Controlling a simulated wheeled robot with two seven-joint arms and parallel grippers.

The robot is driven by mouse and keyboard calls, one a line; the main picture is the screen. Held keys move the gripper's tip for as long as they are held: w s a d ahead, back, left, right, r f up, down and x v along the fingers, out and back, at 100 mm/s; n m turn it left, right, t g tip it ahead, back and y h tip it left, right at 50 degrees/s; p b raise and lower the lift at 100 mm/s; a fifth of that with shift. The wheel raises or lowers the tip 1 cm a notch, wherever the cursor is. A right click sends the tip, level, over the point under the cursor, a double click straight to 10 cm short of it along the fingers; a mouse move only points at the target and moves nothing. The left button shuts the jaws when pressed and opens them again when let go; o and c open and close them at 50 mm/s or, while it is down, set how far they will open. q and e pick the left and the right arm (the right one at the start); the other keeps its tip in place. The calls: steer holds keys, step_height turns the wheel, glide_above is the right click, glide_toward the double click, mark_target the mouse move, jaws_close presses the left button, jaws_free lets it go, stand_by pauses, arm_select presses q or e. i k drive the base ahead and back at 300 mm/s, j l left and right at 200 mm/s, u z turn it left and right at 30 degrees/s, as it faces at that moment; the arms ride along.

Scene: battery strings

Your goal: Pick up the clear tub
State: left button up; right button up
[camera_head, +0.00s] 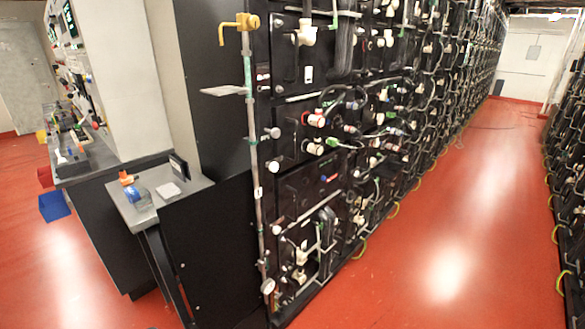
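On a small grey table at the left stands a small, partly see-through object with blue in it (138,197). It looks like a tub, but it is too small in the picture to be sure that it is the clear tub. An orange-topped item (126,178) stands just behind it, and the two overlap in the view. A pale flat piece (169,190) lies to their right. Neither of my grippers shows in the head view.
The small grey table (155,207) adjoins a long bench (110,158) with tools. A dark panel (215,245) and tall battery racks (310,130) stand to its right. The red aisle floor (450,230) is clear.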

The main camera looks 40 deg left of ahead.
mark_target(141, 199)
steer(key=u, duration=2.4)
